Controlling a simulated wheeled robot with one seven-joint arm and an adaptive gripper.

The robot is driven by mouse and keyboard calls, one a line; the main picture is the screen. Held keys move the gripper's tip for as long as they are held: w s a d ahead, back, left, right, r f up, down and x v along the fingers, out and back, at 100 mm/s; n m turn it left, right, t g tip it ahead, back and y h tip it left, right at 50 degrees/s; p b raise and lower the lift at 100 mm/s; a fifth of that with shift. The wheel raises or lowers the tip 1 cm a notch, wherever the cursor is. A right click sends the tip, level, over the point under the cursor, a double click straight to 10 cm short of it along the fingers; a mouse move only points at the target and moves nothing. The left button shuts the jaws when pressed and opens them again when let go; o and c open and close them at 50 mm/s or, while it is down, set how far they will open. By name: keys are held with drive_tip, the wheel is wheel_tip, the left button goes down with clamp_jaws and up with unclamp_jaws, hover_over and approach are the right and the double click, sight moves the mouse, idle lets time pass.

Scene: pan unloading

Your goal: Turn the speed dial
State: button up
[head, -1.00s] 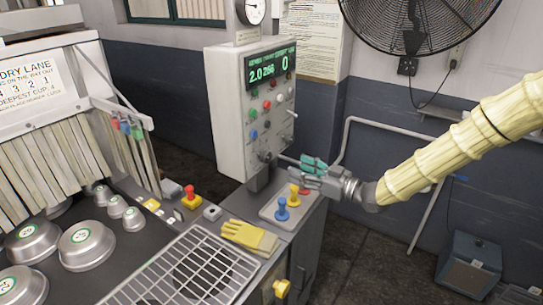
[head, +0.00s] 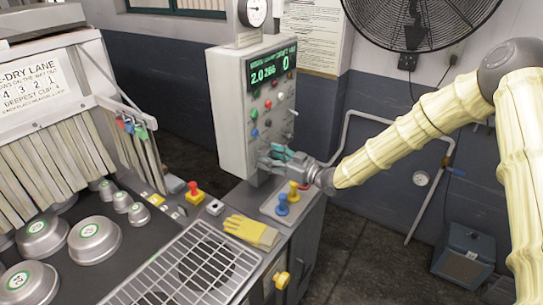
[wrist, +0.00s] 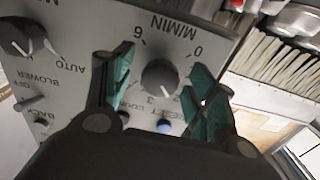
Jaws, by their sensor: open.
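The speed dial (wrist: 160,77) is a dark grey round knob on the pale control panel, marked M/MIN with 0, 3 and 6 around it. The panel appears upside down in the wrist view. My gripper (head: 277,158) is at the lower front of the control box (head: 228,112) in the head view and hides the dial there. In the wrist view its green-padded fingers are spread on either side of the dial, with gaps showing between pads and knob. The box's display (head: 272,67) shows green digits, including 2.0.
An AUTO-marked knob (wrist: 22,38) and a blue button (wrist: 165,126) are close to the dial. Yellow gloves (head: 250,231), a red button (head: 193,188) and a wire rack (head: 185,268) lie nearby.

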drive_tip(key=c, duration=1)
drive_tip(key=shift+f+n+b, duration=0.15)
drive_tip(key=shift+n+b, duration=0.15)
drive_tip(key=shift+b, duration=0.45)
drive_tip(key=n+b, duration=0.8)
drive_tip(key=b, duration=0.5)
drive_tip(key=shift+b, duration=0.4)
